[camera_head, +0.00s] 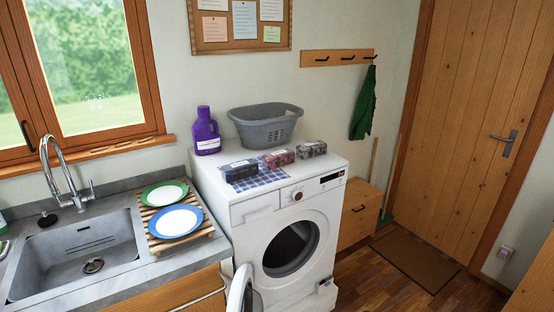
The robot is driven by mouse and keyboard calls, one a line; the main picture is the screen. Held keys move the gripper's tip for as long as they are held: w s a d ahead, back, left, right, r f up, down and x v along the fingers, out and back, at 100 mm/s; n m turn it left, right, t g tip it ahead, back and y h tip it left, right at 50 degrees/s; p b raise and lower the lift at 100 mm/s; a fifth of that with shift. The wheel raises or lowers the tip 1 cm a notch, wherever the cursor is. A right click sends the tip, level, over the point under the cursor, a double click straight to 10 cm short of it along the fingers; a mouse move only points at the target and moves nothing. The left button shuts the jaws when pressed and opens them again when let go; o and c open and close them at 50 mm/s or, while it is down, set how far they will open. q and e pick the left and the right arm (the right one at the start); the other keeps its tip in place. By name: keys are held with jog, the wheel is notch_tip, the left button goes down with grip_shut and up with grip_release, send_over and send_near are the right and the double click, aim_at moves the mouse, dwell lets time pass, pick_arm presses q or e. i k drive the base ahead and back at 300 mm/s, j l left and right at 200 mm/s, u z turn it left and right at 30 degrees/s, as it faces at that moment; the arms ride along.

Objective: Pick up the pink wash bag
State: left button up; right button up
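The pink wash bag (279,158) lies on top of the white washing machine (215,184), in the middle of a row of three similar bags. A dark blue bag (239,171) is on its left and a grey patterned bag (312,149) on its right. The blue bag sits at a blue checked cloth (262,179); the pink bag is at or just behind the cloth's far right edge. Neither of my grippers shows in this view.
A grey laundry basket (265,127) and a purple detergent bottle (205,132) stand behind the bags. The washer door (242,290) hangs open. To the left are a sink (75,255) and a slatted rack with a green-rimmed plate (165,194) and a blue-rimmed plate (175,221).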

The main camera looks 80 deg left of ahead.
aim_at(275, 159)
jog(key=i+j+u, duration=0.1)
jog(key=i+u, duration=0.6)
jog(key=u, duration=0.2)
jog(key=i+l+u, duration=0.2)
jog(key=i+u, duration=0.45)
jog(key=u, duration=0.3)
jog(key=i+l+u, duration=0.15)
jog(key=u, duration=0.35)
jog(key=i+l+u, duration=0.15)
jog(key=u, duration=0.3)
jog(key=i+l+u, duration=0.15)
jog(key=u, duration=0.3)
jog(key=i+l+u, duration=0.1)
jog(key=l+u, duration=0.15)
jog(key=u, duration=0.2)
jog(key=l+u, duration=0.25)
jog(key=u, duration=0.2)
jog(key=i, duration=0.05)
